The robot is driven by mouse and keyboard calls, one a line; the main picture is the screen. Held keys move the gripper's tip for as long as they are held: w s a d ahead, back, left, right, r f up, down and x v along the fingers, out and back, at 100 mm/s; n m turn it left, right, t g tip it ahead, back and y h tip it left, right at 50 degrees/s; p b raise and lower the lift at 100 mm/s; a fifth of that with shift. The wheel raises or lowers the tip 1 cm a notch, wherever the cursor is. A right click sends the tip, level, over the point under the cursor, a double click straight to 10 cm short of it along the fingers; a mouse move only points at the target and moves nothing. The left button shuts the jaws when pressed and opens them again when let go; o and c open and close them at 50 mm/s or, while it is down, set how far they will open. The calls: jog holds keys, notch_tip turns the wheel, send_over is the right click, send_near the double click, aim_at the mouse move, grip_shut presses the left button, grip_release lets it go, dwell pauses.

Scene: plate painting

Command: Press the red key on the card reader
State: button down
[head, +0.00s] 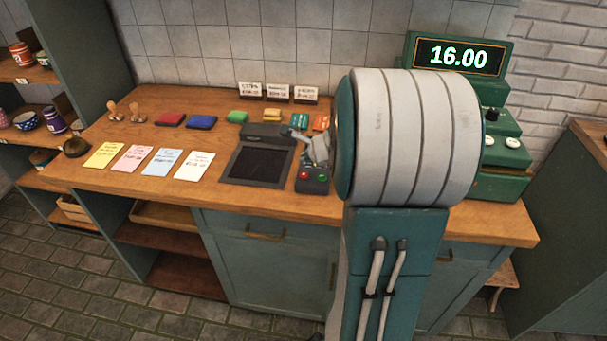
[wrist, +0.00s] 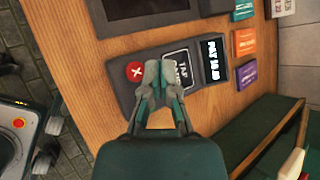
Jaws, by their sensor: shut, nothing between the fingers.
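The card reader (wrist: 180,72) is a dark slab on the wooden counter, with a lit screen reading PAY 16.00 (wrist: 213,60) and a tap label (wrist: 178,70) partly covered by my fingers. Its red key (wrist: 135,71) has a white cross and shows just left of my fingertips in the wrist view. In the head view the red key (head: 306,175) and a green key (head: 321,178) show at the reader's near end. My gripper (wrist: 160,72) is shut and empty over the reader, beside the red key. The fingers hide the green key in the wrist view; contact cannot be told.
A dark pad (head: 258,166) lies left of the reader. A green cash register (head: 500,140) showing 16.00 stands to the right, partly behind my arm. Coloured note sheets (head: 147,160), ink pads (head: 186,121) and a bell (head: 76,147) lie further left. Coloured cards (wrist: 245,42) lie beyond the reader.

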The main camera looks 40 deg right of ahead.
aim_at(306, 175)
notch_tip(306, 175, down, 2)
jog(key=shift+d, duration=0.15)
jog(key=shift+f, duration=0.5)
jog(key=shift+f, duration=0.15)
dwell(0.9)
jog(key=shift+f, duration=0.15)
jog(key=shift+f, duration=0.5)
dwell(0.7)
jog(key=shift+r, duration=0.9)
jog(key=shift+r, duration=2.5)
